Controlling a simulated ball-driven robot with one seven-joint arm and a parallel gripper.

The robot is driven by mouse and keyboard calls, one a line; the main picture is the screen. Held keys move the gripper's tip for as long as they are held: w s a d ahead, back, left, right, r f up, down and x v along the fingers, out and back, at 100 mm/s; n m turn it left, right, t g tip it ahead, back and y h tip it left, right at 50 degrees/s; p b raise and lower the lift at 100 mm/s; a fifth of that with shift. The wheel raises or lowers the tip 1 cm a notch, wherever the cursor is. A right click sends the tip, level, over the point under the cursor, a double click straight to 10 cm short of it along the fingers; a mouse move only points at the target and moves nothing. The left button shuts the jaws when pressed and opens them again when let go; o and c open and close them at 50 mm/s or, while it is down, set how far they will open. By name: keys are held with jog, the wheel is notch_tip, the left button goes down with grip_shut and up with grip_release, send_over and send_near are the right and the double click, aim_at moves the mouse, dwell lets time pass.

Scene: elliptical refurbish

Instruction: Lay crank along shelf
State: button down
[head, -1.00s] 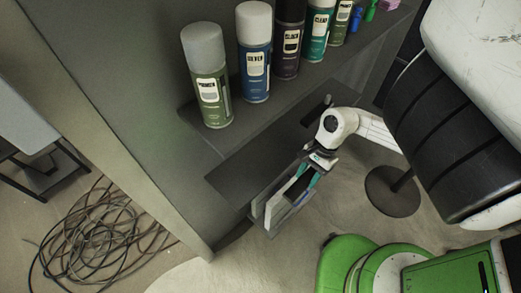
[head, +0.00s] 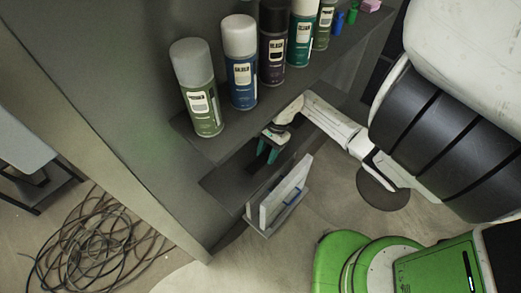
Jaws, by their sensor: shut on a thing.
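My gripper (head: 268,158) has teal fingers that point down over the dark lower shelf (head: 222,183), beneath the shelf with the spray cans. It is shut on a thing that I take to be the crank. The crank is dark against the dark shelf, and its outline and tilt cannot be made out. I cannot tell whether it touches the shelf.
Spray cans, among them a green-labelled one (head: 196,88) and a blue one (head: 240,62), stand on the upper shelf (head: 235,125) close above my gripper. A pale open holder (head: 280,198) juts out at the lower shelf's front. Coiled cable (head: 90,245) lies on the floor at left.

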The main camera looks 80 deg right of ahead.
jog(key=shift+w+d, duration=0.35)
jog(key=shift+w, duration=0.25)
jog(key=shift+w+d, duration=0.3)
jog(key=shift+w, duration=0.3)
jog(key=shift+w+d+f, duration=0.1)
jog(key=shift+w+f, duration=0.05)
jog(key=shift+f, duration=0.55)
jog(key=shift+f, duration=0.15)
jog(key=c, duration=0.6)
grip_release()
jog(key=shift+s+d+r, duration=0.25)
jog(key=shift+r, duration=0.25)
jog(key=s+d+b, duration=0.1)
jog(key=s+d, duration=0.1)
jog(key=d, duration=0.1)
jog(key=s+d+b, duration=0.1)
jog(key=d, duration=0.2)
jog(key=s+d+b, duration=0.2)
jog(key=d, duration=0.1)
jog(key=shift+s, duration=0.3)
jog(key=shift+s+d+r, duration=0.15)
jog(key=shift+s+d, duration=0.15)
jog(key=shift+d, duration=0.3)
